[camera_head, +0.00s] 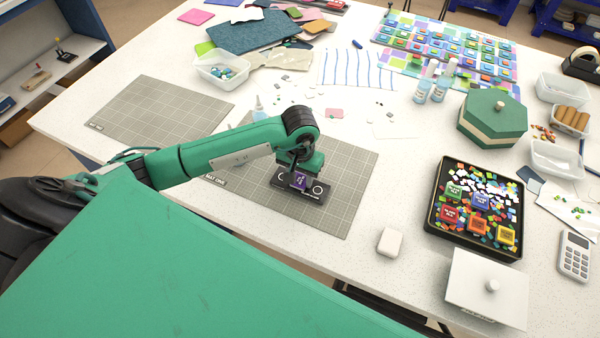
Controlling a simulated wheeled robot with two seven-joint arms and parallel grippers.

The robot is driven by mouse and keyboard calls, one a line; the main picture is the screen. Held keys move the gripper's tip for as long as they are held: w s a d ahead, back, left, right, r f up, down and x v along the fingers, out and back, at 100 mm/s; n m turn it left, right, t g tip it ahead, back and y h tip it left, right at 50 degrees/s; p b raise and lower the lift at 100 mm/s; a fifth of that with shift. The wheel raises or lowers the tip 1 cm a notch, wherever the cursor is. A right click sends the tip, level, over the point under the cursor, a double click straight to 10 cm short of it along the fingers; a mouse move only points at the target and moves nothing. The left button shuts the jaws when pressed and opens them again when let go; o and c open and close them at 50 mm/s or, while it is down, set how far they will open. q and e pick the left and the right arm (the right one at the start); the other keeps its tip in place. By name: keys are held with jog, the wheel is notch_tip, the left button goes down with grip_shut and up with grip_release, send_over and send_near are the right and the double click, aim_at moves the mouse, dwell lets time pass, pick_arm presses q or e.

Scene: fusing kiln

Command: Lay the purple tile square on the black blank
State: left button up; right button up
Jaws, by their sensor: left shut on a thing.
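The black blank (284,200) lies on the grey cutting mat near the middle of the table, with a pale ring showing at its right part. The purple tile (299,181), with white marks on its face, is over the middle of the blank. My left gripper (298,172) reaches in from the left, points down and is shut on the purple tile. I cannot tell whether the tile touches the blank or is just above it. The gripper hides part of the tile and the blank's far edge. My right gripper is not in view.
A grey cutting mat (347,196) lies under the blank. A black tray (435,213) of coloured tiles and chips stands at the right, with a white lidded box (487,285) in front. A small white block (390,241) is nearer. A green hexagonal box (493,113) stands behind the tray.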

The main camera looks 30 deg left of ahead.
aim_at(300, 179)
pick_arm(q)
jog(key=shift+f+b, duration=0.2)
jog(key=shift+b, duration=0.1)
jog(key=o, duration=1.1)
jog(key=shift+r, duration=0.1)
jog(key=shift+r+p, duration=0.15)
jog(key=shift+p, duration=0.15)
jog(key=shift+w+r, duration=0.1)
jog(key=shift+r, duration=0.05)
jog(key=shift+r+b, duration=2.35)
jog(key=shift+r, duration=3.5)
